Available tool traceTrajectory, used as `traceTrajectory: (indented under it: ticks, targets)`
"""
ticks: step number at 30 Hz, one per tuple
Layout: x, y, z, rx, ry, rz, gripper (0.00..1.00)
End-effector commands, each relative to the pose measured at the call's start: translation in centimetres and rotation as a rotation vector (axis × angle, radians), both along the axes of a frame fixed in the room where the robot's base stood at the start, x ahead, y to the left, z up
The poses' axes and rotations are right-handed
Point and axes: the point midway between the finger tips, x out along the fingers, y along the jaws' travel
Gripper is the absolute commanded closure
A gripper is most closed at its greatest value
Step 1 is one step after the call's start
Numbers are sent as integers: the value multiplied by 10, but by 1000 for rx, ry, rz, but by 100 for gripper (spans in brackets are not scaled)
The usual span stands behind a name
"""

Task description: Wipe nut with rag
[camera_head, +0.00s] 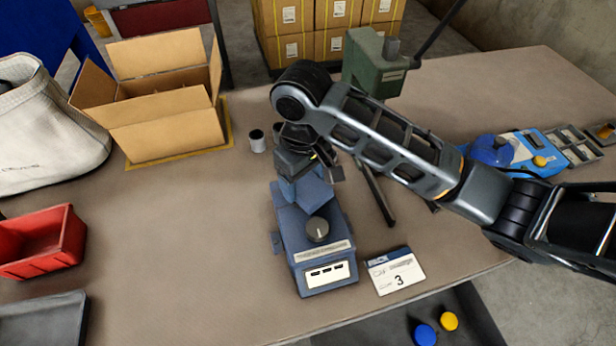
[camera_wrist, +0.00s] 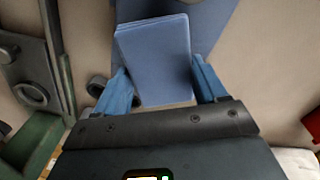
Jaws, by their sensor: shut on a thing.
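My gripper (camera_head: 303,172) is over the back end of a blue-grey bench device (camera_head: 325,250) near the middle of the table. In the wrist view the blue fingers of my gripper (camera_wrist: 160,80) are on either side of a flat, layered light-blue piece that looks like the folded rag (camera_wrist: 155,50). The gripper is shut on it. The device lies behind the rag in that view. Whether the rag touches the device I cannot tell. I cannot make out a nut in either view; the gripper and rag may hide it.
A card marked 3 (camera_head: 397,271) lies right of the device. A small can (camera_head: 257,141), an open carton (camera_head: 165,125) and a green machine (camera_head: 375,70) stand behind. A red bin (camera_head: 40,243) is at left.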

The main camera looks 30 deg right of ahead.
Motion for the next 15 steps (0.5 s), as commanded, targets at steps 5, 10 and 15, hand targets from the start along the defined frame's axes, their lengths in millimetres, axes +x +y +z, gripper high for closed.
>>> traceTrajectory:
  ticks: [5, 10, 15]
  targets:
    - [12, 1, 1, -1, -1, -1, 53]
    - [23, 3, 1, -2, -2, -1, 53]
    - [31, 4, 0, -2, -2, -2, 53]
